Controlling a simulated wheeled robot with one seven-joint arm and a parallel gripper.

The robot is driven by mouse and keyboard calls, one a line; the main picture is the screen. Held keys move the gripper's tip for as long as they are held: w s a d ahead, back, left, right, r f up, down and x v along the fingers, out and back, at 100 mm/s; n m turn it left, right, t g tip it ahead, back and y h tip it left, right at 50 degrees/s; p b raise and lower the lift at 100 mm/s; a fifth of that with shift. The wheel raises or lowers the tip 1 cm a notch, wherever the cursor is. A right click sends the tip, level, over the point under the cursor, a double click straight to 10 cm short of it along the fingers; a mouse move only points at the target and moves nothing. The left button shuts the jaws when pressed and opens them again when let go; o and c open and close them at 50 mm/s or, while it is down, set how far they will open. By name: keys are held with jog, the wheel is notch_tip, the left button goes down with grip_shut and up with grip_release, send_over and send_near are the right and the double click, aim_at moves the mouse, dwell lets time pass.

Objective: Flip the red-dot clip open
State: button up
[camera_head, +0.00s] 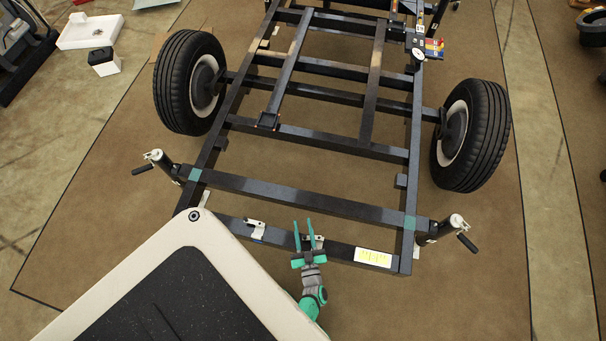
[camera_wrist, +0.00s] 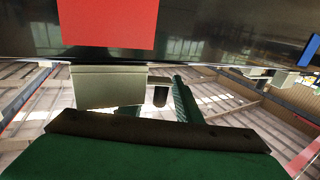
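The red-dot clip shows in the wrist view as a pale metal plate (camera_wrist: 105,86) with a small dark-ended lever (camera_wrist: 160,95) on its right. A red square marking (camera_wrist: 106,22) is just above it on the dark bar. In the head view the clip (camera_head: 319,241) sits on the rear bar of the frame, beside my gripper (camera_head: 304,236). My gripper is open, with two green fingers apart and straddling the bar in that view. In the wrist view the lever appears between the fingers; contact cannot be told. The left finger is mostly hidden behind the plate.
A second clip (camera_head: 255,225) is to the left on the same bar; a blue marking (camera_wrist: 310,50) is near it in the wrist view. A yellow-and-white label (camera_head: 373,258) lies to the right. A large pale-edged panel (camera_head: 150,262) is close on the left. Jacks (camera_head: 455,224) stand at the corners.

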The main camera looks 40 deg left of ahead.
jog(key=shift+w+a, duration=0.15)
grip_shut()
jog(key=shift+w+a+m+t+h, duration=0.1)
jog(key=shift+w+m+t+h, duration=0.4)
jog(key=shift+m+t+h, duration=0.3)
jog(key=shift+w+m+t+h, duration=0.45)
jog(key=shift+m+t+h, duration=0.25)
jog(key=shift+t+h, duration=0.15)
grip_release()
